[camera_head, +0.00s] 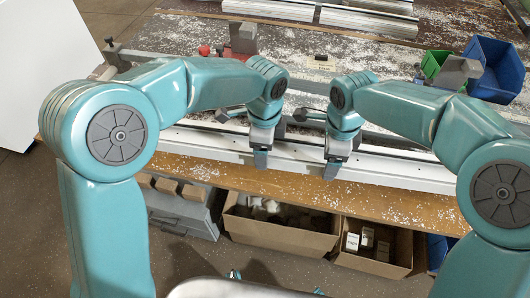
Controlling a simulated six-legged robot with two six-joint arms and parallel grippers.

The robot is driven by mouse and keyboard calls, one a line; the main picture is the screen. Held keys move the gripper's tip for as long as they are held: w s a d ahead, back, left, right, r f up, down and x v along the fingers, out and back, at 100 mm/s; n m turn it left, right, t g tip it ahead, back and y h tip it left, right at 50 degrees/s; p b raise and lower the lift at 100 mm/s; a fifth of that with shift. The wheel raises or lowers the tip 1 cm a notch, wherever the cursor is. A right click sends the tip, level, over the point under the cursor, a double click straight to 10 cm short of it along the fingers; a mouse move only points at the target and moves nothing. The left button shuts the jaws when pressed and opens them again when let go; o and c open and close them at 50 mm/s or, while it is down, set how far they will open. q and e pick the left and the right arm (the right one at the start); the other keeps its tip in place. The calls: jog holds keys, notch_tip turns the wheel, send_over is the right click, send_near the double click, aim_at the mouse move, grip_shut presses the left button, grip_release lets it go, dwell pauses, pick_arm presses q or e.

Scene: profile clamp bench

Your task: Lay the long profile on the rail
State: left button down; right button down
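A long pale profile (390,174) lies along the front of the bench, running from left to right. A grey rail (385,140) shows just behind it, partly hidden by my arms. My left gripper (261,158) points down at the front edge of the profile, left of the middle. My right gripper (332,171) points down at the same edge, a little to the right. Both fingertips overlap the profile in the view. I cannot tell whether either gripper's fingers are closed on it.
A red clamp part (205,51) stands at the back left of the bench. More pale profiles (368,20) lie at the back. A green bin (433,63) and a blue bin (504,70) stand at the right. Cardboard boxes (280,236) sit below the front edge.

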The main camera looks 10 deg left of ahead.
pick_arm(q)
jog(key=shift+f, duration=0.1)
pick_arm(e)
jog(key=shift+f, duration=0.1)
dwell(0.5)
